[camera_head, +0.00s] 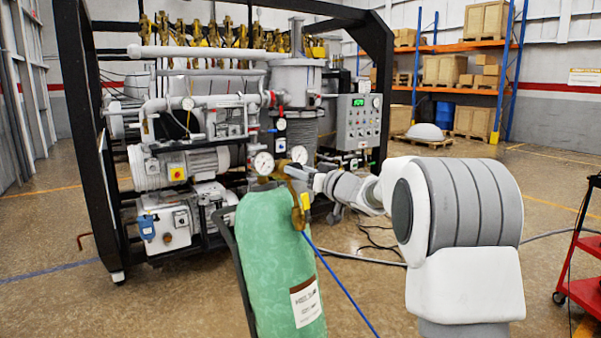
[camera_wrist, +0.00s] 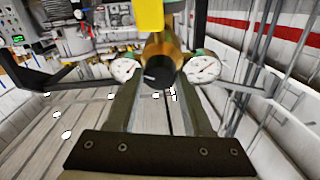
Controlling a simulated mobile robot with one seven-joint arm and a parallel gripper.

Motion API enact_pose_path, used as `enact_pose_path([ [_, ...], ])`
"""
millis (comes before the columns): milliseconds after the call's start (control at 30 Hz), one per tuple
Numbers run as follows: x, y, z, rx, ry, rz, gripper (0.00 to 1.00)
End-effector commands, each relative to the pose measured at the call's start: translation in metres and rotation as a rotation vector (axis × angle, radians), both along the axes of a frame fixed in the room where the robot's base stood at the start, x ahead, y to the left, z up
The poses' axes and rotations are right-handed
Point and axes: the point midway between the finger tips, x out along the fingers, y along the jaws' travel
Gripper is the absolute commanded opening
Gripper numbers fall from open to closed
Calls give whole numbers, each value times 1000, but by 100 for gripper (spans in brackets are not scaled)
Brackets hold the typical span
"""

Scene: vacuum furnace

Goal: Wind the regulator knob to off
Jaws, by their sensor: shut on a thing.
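The brass regulator (camera_head: 283,174) sits on top of a green gas cylinder (camera_head: 276,265), with two round white gauges (camera_head: 263,163) beside it. In the wrist view the regulator knob (camera_wrist: 158,77) is a dark round end with a light mark, in front of the brass body (camera_wrist: 160,45). A gauge stands on each side of it, left (camera_wrist: 123,69) and right (camera_wrist: 204,69). My gripper (camera_wrist: 158,88) has its two fingers on either side of the knob, shut on it. In the head view my gripper (camera_head: 316,180) reaches the regulator from the right; the knob is hidden there.
The black-framed furnace rig (camera_head: 81,120) stands behind the cylinder. A blue hose (camera_head: 340,280) runs from the regulator down to the floor. A red cart (camera_head: 580,270) is at the right edge. Loaded shelves (camera_head: 512,60) stand far back, and open floor lies between.

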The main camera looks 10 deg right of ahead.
Motion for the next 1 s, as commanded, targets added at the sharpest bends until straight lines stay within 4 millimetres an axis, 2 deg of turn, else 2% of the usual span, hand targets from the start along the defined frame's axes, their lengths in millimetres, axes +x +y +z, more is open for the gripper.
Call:
enact_pose_path([
  [433,1,-1,-1,-120,-75,35,0],
  [1000,2,-4,0,-548,-349,167,0],
])
